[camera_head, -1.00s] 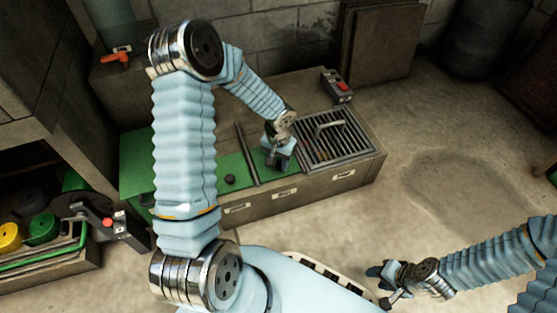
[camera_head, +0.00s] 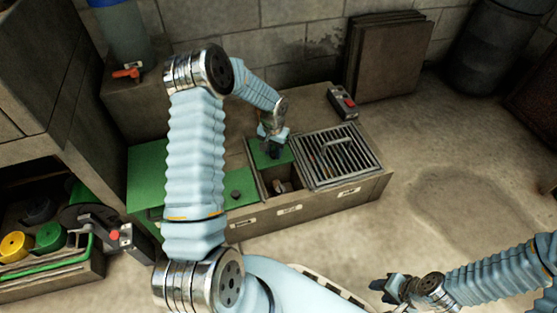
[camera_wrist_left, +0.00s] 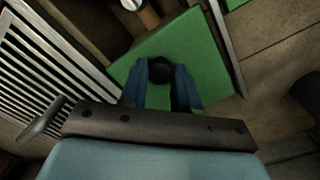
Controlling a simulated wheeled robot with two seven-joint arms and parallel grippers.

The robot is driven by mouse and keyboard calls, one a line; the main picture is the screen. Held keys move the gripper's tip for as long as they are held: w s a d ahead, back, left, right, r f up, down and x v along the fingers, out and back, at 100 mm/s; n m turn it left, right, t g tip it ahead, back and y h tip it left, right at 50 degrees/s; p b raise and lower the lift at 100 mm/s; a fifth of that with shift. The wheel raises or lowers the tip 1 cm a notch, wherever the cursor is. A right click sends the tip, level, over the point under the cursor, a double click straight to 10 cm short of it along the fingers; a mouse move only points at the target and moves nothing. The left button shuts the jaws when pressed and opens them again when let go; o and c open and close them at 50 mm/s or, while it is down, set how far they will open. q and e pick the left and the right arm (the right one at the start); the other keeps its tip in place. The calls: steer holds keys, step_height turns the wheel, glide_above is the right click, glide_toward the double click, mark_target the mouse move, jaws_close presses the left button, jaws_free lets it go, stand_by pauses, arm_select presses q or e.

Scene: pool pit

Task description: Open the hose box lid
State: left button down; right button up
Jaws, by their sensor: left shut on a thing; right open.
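The green middle lid (camera_head: 262,156) of the long low box (camera_head: 330,199) is displaced toward the back wall, leaving the front of its compartment (camera_head: 286,183) uncovered. Small items show inside, too dim to name. My left gripper (camera_head: 273,147) is over this lid. In the left wrist view, my left gripper's fingers (camera_wrist_left: 161,80) are shut on the lid's dark round knob (camera_wrist_left: 160,69), with the green lid (camera_wrist_left: 205,45) beneath. I cannot tell whether the lid is tilted. My right gripper (camera_head: 388,287) is open and empty at the lower right, away from the box.
A slatted grille (camera_head: 338,156) covers the box's right part. Another green lid with a dark knob (camera_head: 236,194) lies to the left, partly behind my left arm. A switch box with a red button (camera_head: 343,102) stands behind the grille. The floor at right is clear.

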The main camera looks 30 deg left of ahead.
arm_select(q)
steer(key=shift+w+a, duration=0.4)
steer(key=shift+a, duration=0.05)
steer(key=c, duration=0.8)
jaws_free()
step_height(320, 180, up, 14)
steer(key=p, duration=0.2)
steer(key=shift+f, duration=0.1)
